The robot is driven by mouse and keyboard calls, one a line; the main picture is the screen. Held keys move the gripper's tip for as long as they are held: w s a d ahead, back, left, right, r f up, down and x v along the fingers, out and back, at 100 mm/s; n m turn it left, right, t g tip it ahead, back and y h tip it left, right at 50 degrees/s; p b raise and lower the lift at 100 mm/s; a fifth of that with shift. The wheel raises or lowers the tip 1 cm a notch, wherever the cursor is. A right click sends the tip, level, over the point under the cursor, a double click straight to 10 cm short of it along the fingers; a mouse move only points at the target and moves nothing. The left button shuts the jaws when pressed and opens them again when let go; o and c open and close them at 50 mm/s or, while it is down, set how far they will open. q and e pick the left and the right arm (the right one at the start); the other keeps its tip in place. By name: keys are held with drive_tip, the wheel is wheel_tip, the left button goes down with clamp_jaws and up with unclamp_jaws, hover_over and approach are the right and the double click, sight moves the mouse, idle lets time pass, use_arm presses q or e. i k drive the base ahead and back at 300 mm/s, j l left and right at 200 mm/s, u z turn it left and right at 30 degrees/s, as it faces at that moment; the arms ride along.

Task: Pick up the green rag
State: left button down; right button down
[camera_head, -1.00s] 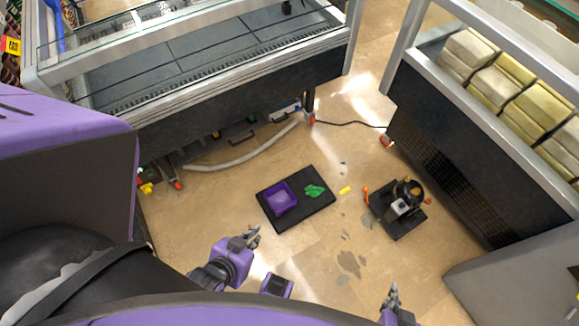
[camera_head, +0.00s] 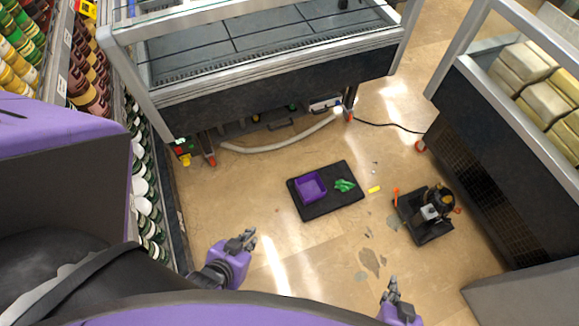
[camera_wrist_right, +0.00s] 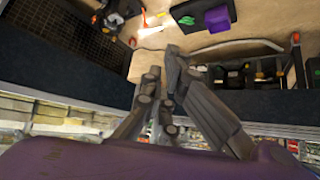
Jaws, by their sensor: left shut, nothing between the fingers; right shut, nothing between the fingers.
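The green rag (camera_head: 344,185) lies crumpled on a black mat (camera_head: 331,206) on the floor, just right of a purple bin (camera_head: 311,187). In the right wrist view the rag (camera_wrist_right: 186,20) shows at the top, beside the purple bin (camera_wrist_right: 217,18). My left gripper (camera_head: 249,238) is shut and empty, in front of the mat and to its left. My right gripper (camera_head: 390,288) is shut and empty, in front of the mat and to its right. Its fingers (camera_wrist_right: 165,85) also show in the right wrist view. Both grippers are apart from the rag.
A vacuum pump (camera_head: 434,206) on a dark base stands right of the mat. A yellow piece (camera_head: 374,189) and an orange piece (camera_head: 396,197) lie between them. A display case (camera_head: 270,85) with a pale hose (camera_head: 280,146) beneath stands behind. Stocked shelves (camera_head: 90,85) are left. Floor before the mat is clear.

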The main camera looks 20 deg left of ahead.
sight(344, 186)
drive_tip(key=i+z, duration=0.2)
drive_tip(key=i, duration=0.25)
drive_tip(key=i+j+z, duration=0.15)
drive_tip(key=i, duration=0.3)
